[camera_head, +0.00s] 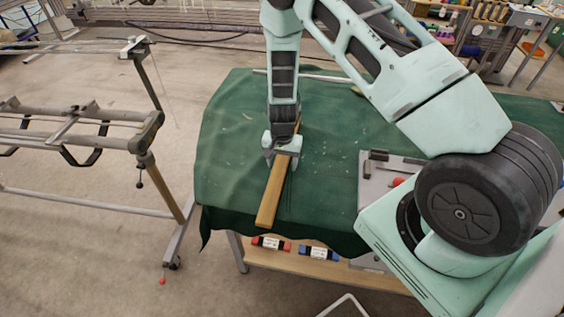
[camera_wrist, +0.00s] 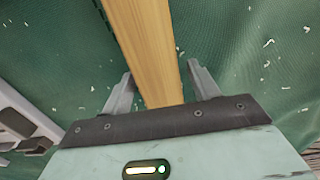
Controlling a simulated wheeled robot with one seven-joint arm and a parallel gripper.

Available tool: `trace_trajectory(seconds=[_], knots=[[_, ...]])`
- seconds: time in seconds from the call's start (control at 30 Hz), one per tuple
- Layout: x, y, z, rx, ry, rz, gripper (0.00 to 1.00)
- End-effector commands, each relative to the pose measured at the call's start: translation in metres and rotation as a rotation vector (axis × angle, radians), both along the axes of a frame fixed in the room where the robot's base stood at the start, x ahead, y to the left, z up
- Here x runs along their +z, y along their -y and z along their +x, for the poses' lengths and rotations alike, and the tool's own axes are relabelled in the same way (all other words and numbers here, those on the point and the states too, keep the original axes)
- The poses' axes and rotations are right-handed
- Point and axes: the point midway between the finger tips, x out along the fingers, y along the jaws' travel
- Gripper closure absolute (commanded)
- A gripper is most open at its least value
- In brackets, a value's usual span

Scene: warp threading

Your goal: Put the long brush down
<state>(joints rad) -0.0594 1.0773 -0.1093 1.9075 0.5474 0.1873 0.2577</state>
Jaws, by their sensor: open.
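The long brush shows as a long wooden bar (camera_head: 273,193) on the green cloth of the table (camera_head: 225,150). Its near end lies close to the cloth's front edge, and its far part runs under my gripper. My gripper (camera_head: 283,160) is above the bar, with its fingers on either side. In the wrist view the wooden bar (camera_wrist: 148,45) passes between the two open fingers of my gripper (camera_wrist: 160,85), with a gap to each finger.
A grey tray (camera_head: 368,200) with small tools lies right of the bar. A lower wooden shelf (camera_head: 320,268) holds small red and blue items. A metal frame (camera_head: 75,135) stands at the left. The cloth left of the bar is mostly clear.

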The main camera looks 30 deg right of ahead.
Motion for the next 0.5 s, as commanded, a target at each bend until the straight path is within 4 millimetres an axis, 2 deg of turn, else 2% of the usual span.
trace_trajectory(seconds=[0.17,0.5], knots=[[0.023,-0.001,0.001,0.004,0.005,-0.001,0.4],[0.088,-0.001,0.001,0.002,0.006,0.0,0.4]])
